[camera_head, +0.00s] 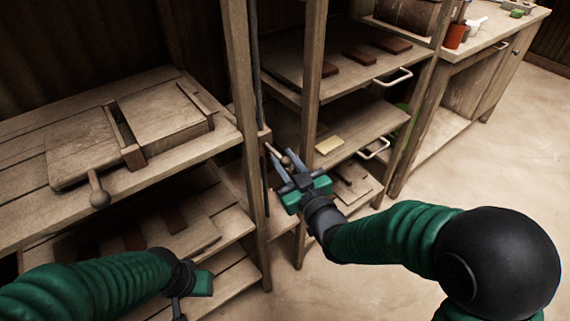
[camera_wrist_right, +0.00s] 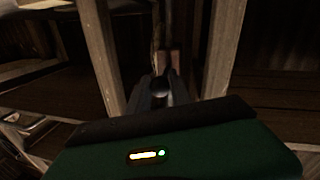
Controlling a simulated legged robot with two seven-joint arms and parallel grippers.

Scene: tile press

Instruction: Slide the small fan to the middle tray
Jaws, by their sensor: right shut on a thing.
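I cannot make out a small fan in either view. The middle tray (camera_head: 376,121), a wooden pull-out with a pale handle, sits in the rack and bears a yellowish tile (camera_head: 329,145). My right gripper (camera_head: 281,158) is in front of the rack's left bay. It is shut on a small round knob (camera_wrist_right: 160,94), which shows between its fingers in the right wrist view, beside a wooden block and upright rod. My left gripper (camera_head: 190,296) is low at the left, partly cut off by the bottom edge; its fingers are unclear.
A wooden press (camera_head: 165,118) with a ball-ended handle (camera_head: 98,190) stands on the left bench. An upper tray (camera_head: 345,80) holds several reddish-brown tiles. Rack posts (camera_head: 312,75) stand close to my right gripper. The floor at the right is clear.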

